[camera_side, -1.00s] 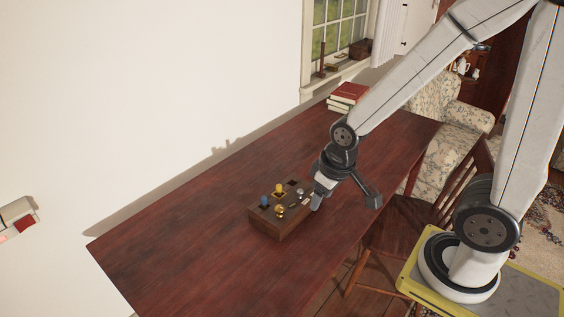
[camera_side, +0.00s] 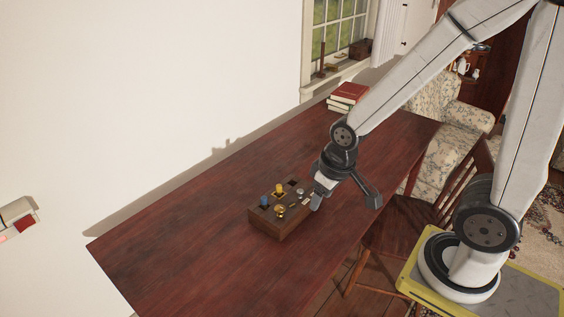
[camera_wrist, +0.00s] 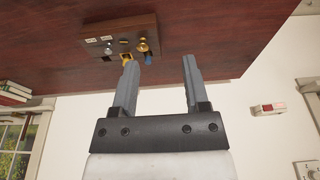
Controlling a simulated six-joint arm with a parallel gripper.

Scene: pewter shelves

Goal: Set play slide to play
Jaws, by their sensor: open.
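A dark wooden control box (camera_side: 283,227) sits on the red-brown table. Its top carries a blue knob (camera_side: 264,201), a yellow knob (camera_side: 279,189), a brass knob (camera_side: 280,210) and a small silver knob (camera_side: 300,191). My gripper (camera_side: 345,201) is open and empty, just right of the box. In the wrist view the control box (camera_wrist: 118,30) is at the top, beyond the left finger of my open gripper (camera_wrist: 160,66). Two small white labels show there, too small to read. I cannot tell which control is the play slide or how it is set.
The table (camera_side: 180,247) is clear around the box. A wooden chair (camera_side: 400,230) stands at the right edge, and a wall (camera_side: 130,100) runs along the left.

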